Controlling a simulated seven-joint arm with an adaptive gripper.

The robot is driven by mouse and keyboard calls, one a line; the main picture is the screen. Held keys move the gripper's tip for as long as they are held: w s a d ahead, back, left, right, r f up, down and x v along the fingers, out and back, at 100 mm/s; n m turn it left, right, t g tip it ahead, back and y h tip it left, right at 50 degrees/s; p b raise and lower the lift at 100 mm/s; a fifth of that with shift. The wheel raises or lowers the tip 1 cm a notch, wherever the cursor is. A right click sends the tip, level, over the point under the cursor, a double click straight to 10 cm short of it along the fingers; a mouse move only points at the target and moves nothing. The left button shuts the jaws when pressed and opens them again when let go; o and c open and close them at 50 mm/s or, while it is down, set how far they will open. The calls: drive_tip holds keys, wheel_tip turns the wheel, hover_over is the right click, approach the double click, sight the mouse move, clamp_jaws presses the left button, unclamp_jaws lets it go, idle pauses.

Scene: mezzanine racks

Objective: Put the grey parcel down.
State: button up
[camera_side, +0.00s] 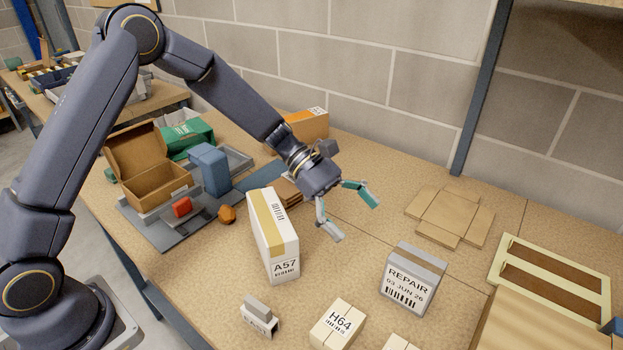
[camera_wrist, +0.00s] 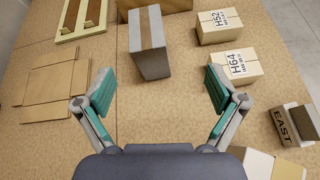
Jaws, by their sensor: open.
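The grey parcel (camera_side: 404,286) stands upright on the table, with brown tape over its top and a label reading REPAIR 03 JUN 26. In the wrist view the parcel (camera_wrist: 150,50) is ahead of the fingers, near the top middle. My gripper (camera_side: 349,212) is open, its two teal-padded fingers spread wide with nothing between them. It is above the table, to the upper left of the parcel in the side view and apart from it. In the wrist view bare tabletop shows between my fingertips (camera_wrist: 160,90).
A tall white A57 box (camera_side: 283,255) stands left of the parcel. The H64 box (camera_side: 335,325), H52 box (camera_wrist: 219,27) and EAST block (camera_wrist: 295,123) are nearby. Flattened cardboard (camera_side: 450,217) and a cream frame (camera_side: 554,252) lie right. An open carton (camera_side: 155,187) is far left.

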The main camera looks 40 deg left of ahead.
drive_tip(key=s+a+r+m+t+y, duration=0.3)
drive_tip(key=s+a+r+m+y, duration=0.3)
drive_tip(key=s+a, duration=0.5)
drive_tip(key=s+a+r+m+t+y, duration=0.3)
drive_tip(key=s+a+r+m+y, duration=0.3)
drive_tip(key=s+a+m, duration=0.4)
drive_tip(key=shift+s+a+r, duration=0.35)
drive_tip(key=shift+s+r, duration=0.2)
drive_tip(key=shift+s, duration=0.55)
